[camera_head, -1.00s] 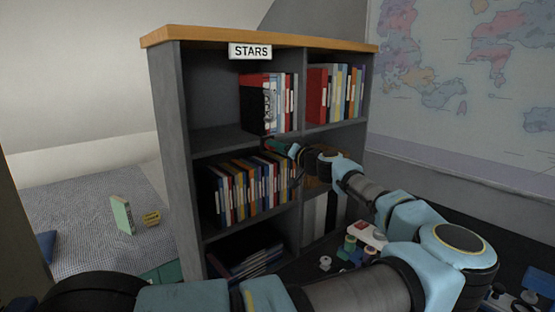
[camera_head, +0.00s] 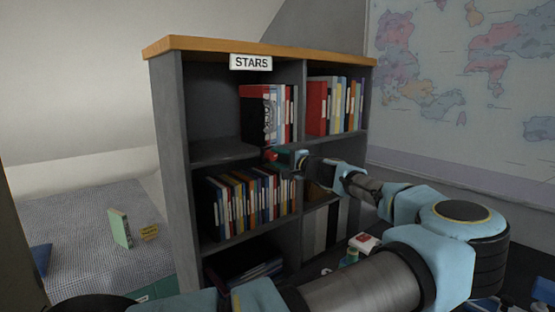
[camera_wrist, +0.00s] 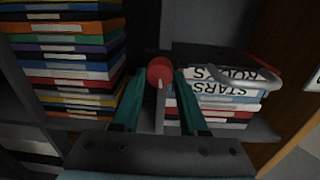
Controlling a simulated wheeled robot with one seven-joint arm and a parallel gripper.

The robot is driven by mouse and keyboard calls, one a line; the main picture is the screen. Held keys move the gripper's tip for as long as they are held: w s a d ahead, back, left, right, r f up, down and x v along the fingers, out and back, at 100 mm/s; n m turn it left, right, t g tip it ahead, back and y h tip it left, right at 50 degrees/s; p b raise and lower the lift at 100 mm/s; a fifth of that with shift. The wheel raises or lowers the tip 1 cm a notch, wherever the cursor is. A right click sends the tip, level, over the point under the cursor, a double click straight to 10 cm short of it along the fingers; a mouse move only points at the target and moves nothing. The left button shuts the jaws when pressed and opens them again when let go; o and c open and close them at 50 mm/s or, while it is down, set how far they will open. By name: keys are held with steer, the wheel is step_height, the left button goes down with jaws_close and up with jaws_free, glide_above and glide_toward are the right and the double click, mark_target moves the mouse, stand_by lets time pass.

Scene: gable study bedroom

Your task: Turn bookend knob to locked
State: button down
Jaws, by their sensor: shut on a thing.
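A red round knob (camera_wrist: 159,72) on a pale stem shows between my teal fingertips in the wrist view. My gripper (camera_wrist: 158,88) is shut on it. In the head view the red knob (camera_head: 269,155) sits at the front of the shelf below the upper books, at the tip of my gripper (camera_head: 283,157). A patterned dark upright face (camera_head: 266,115) stands at the left end of the upper books; it may be the bookend. In the wrist view a curved grey piece (camera_wrist: 243,78) lies by the books lettered STARS (camera_wrist: 222,88). Lock markings are not readable.
The grey bookcase (camera_head: 170,170) bears a STARS sign (camera_head: 251,62). Several books (camera_head: 245,205) fill the compartment below my gripper, and more books (camera_head: 335,103) stand upper right. The upper left compartment has free room left of its books. A bed (camera_head: 80,215) is at left.

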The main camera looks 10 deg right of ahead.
steer(key=shift+m, duration=0.8)
steer(key=shift+c, duration=2.2)
jaws_free()
steer(key=b+v, duration=0.2)
steer(key=v, duration=0.9)
steer(key=shift+b, duration=0.3)
steer(key=shift+w, duration=0.1)
